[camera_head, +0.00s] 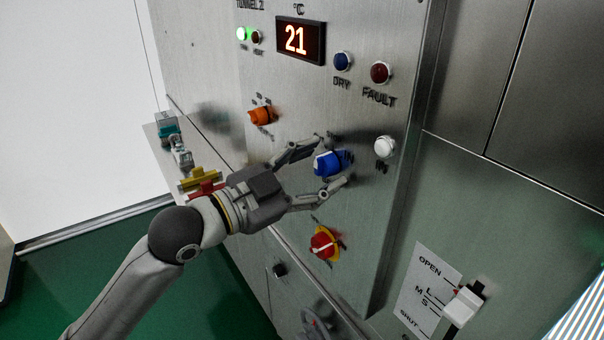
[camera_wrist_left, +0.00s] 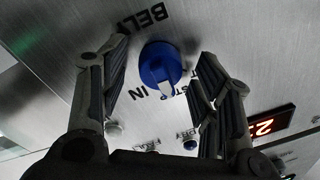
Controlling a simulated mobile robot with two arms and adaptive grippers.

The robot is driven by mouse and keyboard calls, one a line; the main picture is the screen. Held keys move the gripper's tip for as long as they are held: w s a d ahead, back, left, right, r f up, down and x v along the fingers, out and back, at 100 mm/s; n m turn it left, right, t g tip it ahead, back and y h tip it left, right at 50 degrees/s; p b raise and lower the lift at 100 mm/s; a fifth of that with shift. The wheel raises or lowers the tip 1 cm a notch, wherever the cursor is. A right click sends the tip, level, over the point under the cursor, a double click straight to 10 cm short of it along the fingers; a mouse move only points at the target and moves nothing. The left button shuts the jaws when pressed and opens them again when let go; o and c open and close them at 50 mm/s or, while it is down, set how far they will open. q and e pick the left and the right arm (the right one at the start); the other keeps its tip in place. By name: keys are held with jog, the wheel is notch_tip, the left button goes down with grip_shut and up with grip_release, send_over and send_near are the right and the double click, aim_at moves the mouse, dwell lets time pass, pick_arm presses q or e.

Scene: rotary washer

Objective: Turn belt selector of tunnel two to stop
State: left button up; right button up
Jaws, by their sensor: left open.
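The panel is headed TUNNEL 2 at its top in the head view. The belt selector is a blue round knob (camera_head: 328,164) with a white pointer mark, in the middle of the steel panel. In the left wrist view the blue knob (camera_wrist_left: 158,62) has BELT lettering beside it and IN near its lower left. Its STOP label is partly hidden, and I cannot tell which label the pointer meets. My left gripper (camera_head: 334,161) is open, its two fingers on either side of the knob. I cannot tell whether they touch it. My right gripper is not in view.
An orange knob (camera_head: 262,116) is above left, and a red and yellow knob (camera_head: 323,244) is below. A white button (camera_head: 385,147) is at right. The display (camera_head: 300,40) reads 21. A white OPEN/SHUT lever (camera_head: 463,306) is lower right. A ledge with small objects runs behind my wrist.

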pick_arm(q)
jog(key=v, duration=1.2)
jog(key=shift+w, duration=0.1)
